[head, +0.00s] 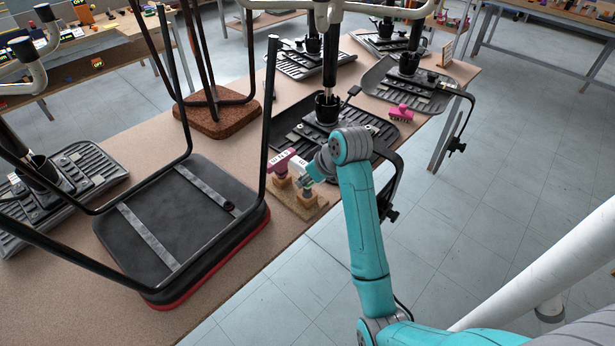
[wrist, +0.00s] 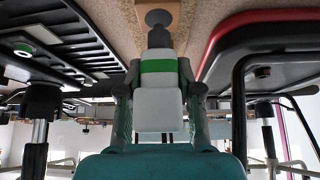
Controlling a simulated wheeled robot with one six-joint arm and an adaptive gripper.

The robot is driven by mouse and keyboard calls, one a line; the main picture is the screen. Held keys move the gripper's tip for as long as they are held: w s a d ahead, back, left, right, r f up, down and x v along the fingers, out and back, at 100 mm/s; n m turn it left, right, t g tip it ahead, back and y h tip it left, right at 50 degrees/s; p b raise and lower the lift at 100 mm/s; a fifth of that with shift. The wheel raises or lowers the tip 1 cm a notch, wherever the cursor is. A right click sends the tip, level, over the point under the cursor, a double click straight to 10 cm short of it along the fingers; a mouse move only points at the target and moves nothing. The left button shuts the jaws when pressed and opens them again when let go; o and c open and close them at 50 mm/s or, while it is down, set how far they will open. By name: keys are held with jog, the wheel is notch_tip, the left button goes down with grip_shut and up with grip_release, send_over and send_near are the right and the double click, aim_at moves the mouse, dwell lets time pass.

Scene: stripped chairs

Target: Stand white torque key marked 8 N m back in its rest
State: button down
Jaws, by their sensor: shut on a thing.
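My gripper (head: 309,178) is shut on the white torque key (wrist: 158,108), one finger on each side of its body. The key has a green band and a grey shank pointing to a grey round piece on the wooden rest (wrist: 178,12). In the head view the key's white head (head: 298,164) shows partly behind my gripper, above the wooden rest (head: 291,206). I cannot tell whether the shank is seated or just above. The 8 N m marking is not readable. A maroon key with a white label (head: 279,162) stands in the rest beside it, to the left.
An upturned chair seat with a red edge (head: 178,285) lies left of the rest. A dark seat mechanism (head: 355,130) is close behind it, with a pink labelled item (head: 400,113) at its right. The table (head: 60,300) has bare room at front left.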

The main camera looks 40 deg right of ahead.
jog(key=shift+f, duration=1.8)
jog(key=c, duration=0.7)
grip_release()
jog(key=v, duration=0.7)
jog(key=shift+s+r, duration=0.1)
jog(key=shift+r, duration=0.1)
